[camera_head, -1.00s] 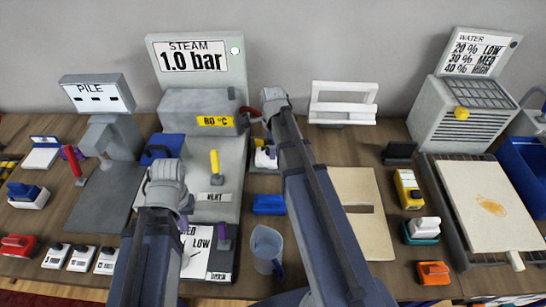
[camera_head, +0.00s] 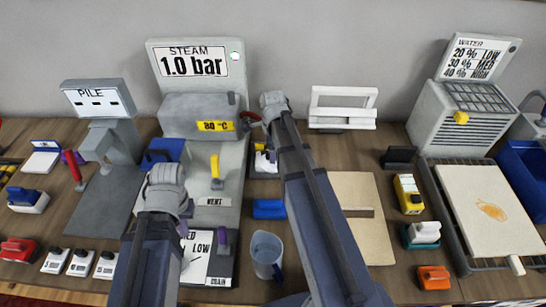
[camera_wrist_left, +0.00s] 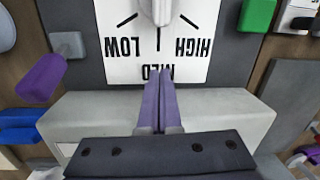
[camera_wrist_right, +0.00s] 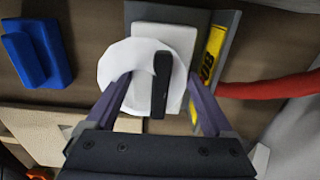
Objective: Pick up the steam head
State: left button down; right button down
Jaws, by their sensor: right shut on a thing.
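In the right wrist view the steam head, seemingly the white rounded piece with a black bar (camera_wrist_right: 108,72), lies between the fingers of my right gripper (camera_wrist_right: 158,88). The fingers press on its two sides. It is over a pale block on a grey plate with a yellow label. In the head view my right arm covers most of this spot. My left gripper (camera_wrist_left: 158,78) is shut, its purple fingers together in front of the LOW/MED/HIGH dial (camera_wrist_left: 190,55).
The steam station (camera_head: 198,115) reads 1.0 bar, with a yellow vent lever (camera_head: 216,168). A red hose (camera_wrist_right: 265,86) runs right of my right gripper. A blue block (camera_head: 268,209) and a clear jug (camera_head: 266,250) stand between my arms. A beige board (camera_head: 365,190) lies to the right.

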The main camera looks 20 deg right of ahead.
notch_tip(320, 180, up, 10)
jog(key=p, duration=0.9)
jog(key=shift+p, duration=0.3)
jog(key=shift+f, duration=0.1)
